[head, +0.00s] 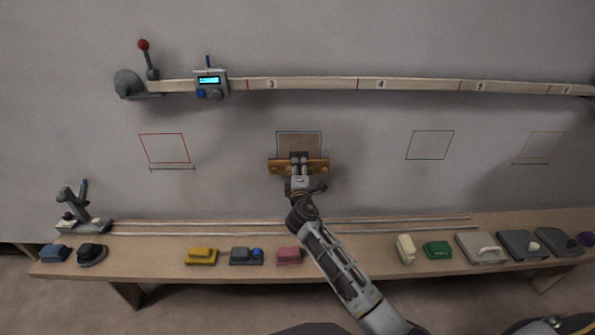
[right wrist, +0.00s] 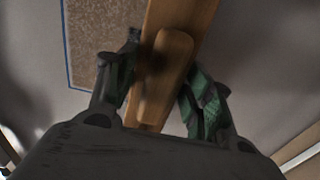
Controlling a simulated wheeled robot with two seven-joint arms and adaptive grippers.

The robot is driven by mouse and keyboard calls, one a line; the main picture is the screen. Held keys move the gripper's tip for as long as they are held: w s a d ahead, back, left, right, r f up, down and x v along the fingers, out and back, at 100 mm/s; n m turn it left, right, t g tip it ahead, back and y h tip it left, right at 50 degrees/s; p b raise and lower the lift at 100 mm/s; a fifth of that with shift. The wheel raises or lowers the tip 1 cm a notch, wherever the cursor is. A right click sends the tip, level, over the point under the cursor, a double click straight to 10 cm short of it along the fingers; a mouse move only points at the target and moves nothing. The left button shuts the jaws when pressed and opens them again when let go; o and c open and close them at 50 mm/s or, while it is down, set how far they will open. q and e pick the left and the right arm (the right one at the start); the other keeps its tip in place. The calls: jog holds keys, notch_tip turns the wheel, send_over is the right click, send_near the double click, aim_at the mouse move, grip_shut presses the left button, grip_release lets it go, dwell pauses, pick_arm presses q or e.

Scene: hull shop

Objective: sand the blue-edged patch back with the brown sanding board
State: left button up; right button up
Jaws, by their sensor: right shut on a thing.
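The blue-edged patch (head: 299,142) is a rough brown square on the grey wall, in the middle of the head view. Its speckled surface and blue edge line also show in the right wrist view (right wrist: 98,40). The brown sanding board (head: 319,167) lies level across the patch's lower edge and hides it. My right gripper (head: 300,164) is shut on the board's handle, with a finger on each side of it in the right wrist view (right wrist: 160,85). I cannot tell whether the board touches the wall. My left gripper is not in view.
Red (head: 164,149), green (head: 429,145) and yellow (head: 544,146) outlines mark the wall. A numbered rail (head: 320,84) with a blue-screened device (head: 209,82) runs above. A bench (head: 350,259) below holds several blocks and tools, with a clamp-like stand (head: 78,210) at left.

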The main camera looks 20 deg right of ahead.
aim_at(299, 161)
jog(key=shift+x, duration=1)
dwell(1.0)
jog(key=shift+r, duration=0.2)
jog(key=shift+w+r+p, duration=0.1)
jog(key=shift+r+p, duration=1.1)
jog(key=shift+r, duration=0.35)
jog(key=shift+r, duration=0.15)
jog(key=shift+d+r+p, duration=0.1)
jog(key=shift+r+p, duration=1.2)
jog(key=shift+r, duration=0.1)
jog(key=shift+f, duration=0.2)
jog(key=shift+f+b, duration=1.3)
jog(key=shift+f, duration=0.3)
